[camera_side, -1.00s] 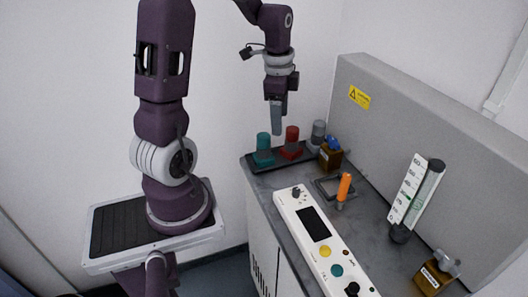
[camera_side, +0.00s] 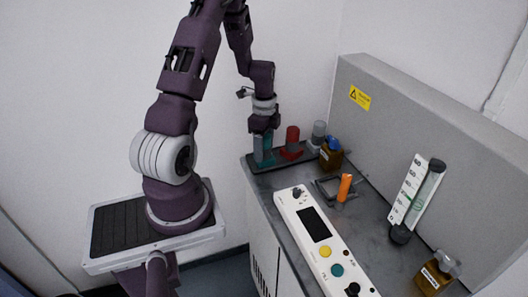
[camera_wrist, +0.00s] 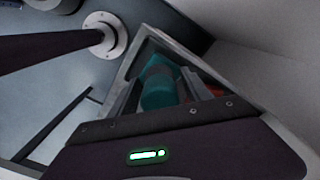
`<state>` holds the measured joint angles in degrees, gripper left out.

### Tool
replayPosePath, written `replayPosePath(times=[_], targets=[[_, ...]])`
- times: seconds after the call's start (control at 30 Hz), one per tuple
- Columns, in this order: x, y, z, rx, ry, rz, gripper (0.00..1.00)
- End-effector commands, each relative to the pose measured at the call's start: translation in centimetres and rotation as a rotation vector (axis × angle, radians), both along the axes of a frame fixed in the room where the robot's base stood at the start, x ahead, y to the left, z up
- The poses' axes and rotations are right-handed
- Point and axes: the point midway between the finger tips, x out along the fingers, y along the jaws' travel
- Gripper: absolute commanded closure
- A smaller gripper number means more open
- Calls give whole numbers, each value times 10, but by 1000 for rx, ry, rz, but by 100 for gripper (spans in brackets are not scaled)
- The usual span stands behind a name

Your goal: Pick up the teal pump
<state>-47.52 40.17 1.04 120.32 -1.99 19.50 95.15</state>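The teal pump (camera_side: 267,156) stands upright at the left end of the dark rack, partly hidden by my gripper in the side view. My gripper (camera_side: 263,152) points down over it, with its fingers at the pump's sides. In the wrist view the teal pump (camera_wrist: 159,88) shows between the two fingers of my gripper (camera_wrist: 160,92). The fingers are close to the pump, but I cannot tell whether they touch it. The pump still looks seated on the rack.
A red pump (camera_side: 292,140) stands just right of the teal one, and a grey pump (camera_side: 318,132) beyond it on the rack (camera_side: 262,169). A brown bottle (camera_side: 331,155) with a blue cap is close by. The white control panel (camera_side: 303,206) lies in front.

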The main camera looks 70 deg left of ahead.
Motion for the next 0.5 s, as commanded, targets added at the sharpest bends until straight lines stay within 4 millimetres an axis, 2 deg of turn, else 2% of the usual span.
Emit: replayPosePath(times=[0.03,0.27,0.5], targets=[[0,0,0,0,0,0,56],[0,0,0,0,0,0,100],[0,0,1,1,-1,0,100]])
